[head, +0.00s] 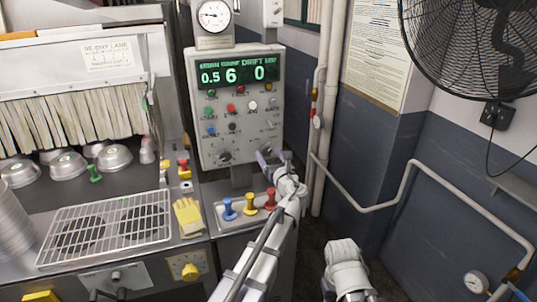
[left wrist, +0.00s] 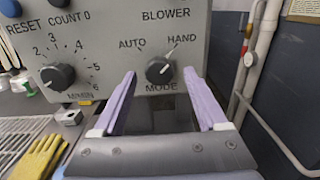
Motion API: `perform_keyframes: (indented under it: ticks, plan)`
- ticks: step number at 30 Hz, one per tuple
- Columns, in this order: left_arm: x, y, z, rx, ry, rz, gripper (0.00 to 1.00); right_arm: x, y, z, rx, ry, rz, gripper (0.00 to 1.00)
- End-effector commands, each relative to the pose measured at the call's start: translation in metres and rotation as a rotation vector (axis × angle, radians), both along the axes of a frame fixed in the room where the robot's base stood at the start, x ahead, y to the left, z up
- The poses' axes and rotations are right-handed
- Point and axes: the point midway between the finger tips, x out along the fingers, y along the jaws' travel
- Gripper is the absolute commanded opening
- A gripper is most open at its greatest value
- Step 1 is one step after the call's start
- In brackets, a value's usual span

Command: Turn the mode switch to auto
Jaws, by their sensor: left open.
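The mode switch (left wrist: 159,71) is a round black knob on the grey control panel (left wrist: 110,30), above the word MODE. AUTO is printed at its upper left and HAND at its upper right. Its pale mark appears to point up and right, toward HAND. My left gripper (left wrist: 160,76) is open, with its two purple fingers on either side of the knob in the picture. I cannot tell whether they reach it; no contact shows. In the head view my left gripper (head: 271,160) is at the panel's lower right and hides the switch.
A speed dial (left wrist: 57,77) sits left of the switch. Below the panel, a tray (head: 222,218) holds blue, yellow and red knobbed pieces. Yellow gloves (head: 188,217) lie beside a wire rack (head: 105,228). Pipes (head: 322,130) run up the wall at right.

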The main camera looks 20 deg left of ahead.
Motion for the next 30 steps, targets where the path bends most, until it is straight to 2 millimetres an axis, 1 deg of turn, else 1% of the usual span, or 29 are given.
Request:
perform_keyframes:
  ticks: [1, 4, 14, 17, 30]
  plan:
    - [0.0059, 0.0032, 0.0000, 0.000, 0.000, 0.001, 0.75, 0.0000, 0.0000, 0.0000, 0.000, 0.000, 0.000, 0.50]
    - [0.0107, 0.0072, -0.0001, -0.001, -0.001, 0.001, 0.75, 0.0000, 0.0000, 0.0000, 0.000, 0.000, 0.000, 0.50]
    - [0.0124, 0.0090, -0.0001, -0.001, -0.001, 0.000, 0.75, 0.0000, 0.0000, 0.0000, 0.000, 0.000, 0.000, 0.50]
    - [0.0123, 0.0089, -0.0001, -0.001, -0.001, 0.000, 0.66, 0.0000, 0.0000, 0.0000, 0.000, 0.000, 0.000, 0.50]
    - [0.0123, 0.0088, -0.0001, -0.001, -0.001, 0.000, 0.17, 0.0000, 0.0000, 0.0000, 0.000, 0.000, 0.000, 0.50]
